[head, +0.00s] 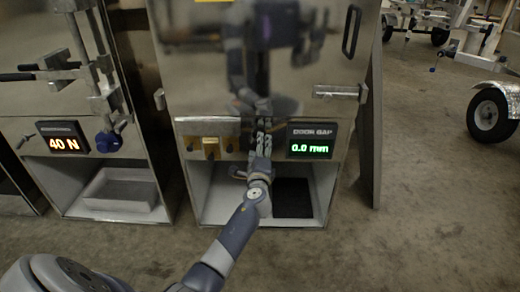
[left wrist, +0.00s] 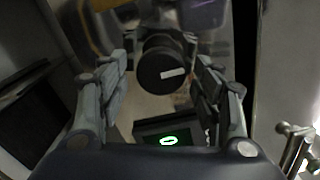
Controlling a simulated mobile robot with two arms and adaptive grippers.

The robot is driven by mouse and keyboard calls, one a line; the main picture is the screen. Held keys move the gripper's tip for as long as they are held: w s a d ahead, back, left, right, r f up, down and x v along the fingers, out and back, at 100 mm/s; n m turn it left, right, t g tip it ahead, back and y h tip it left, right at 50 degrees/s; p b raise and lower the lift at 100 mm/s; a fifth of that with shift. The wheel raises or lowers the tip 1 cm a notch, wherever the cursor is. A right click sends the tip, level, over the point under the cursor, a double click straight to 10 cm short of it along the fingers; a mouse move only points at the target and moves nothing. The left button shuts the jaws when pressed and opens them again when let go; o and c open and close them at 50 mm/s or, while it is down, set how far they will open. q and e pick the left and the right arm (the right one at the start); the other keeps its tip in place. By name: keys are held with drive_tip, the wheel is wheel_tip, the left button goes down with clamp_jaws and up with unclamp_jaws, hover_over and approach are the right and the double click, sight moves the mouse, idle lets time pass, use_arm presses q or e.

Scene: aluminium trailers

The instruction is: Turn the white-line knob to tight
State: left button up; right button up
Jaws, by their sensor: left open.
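The black round knob (left wrist: 163,70) with a short white line on its face shows in the left wrist view. The white line lies nearly level, tilted slightly up to the right. My left gripper (left wrist: 158,78) is open, with one finger on each side of the knob; I cannot tell if they touch it. In the head view my left gripper (head: 263,142) is in front of the middle cabinet's lower panel and hides the knob. My right gripper is not in view.
A display (head: 310,141) right of the gripper reads DOOR GAP 0.0 mm. Brass fittings (head: 211,148) sit to its left. The shiny cabinet door (head: 190,75) is above. The left cabinet has a 40 N display (head: 65,138) and a blue knob (head: 108,141).

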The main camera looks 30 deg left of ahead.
use_arm(q)
drive_tip(key=v, duration=1.2)
idle(0.3)
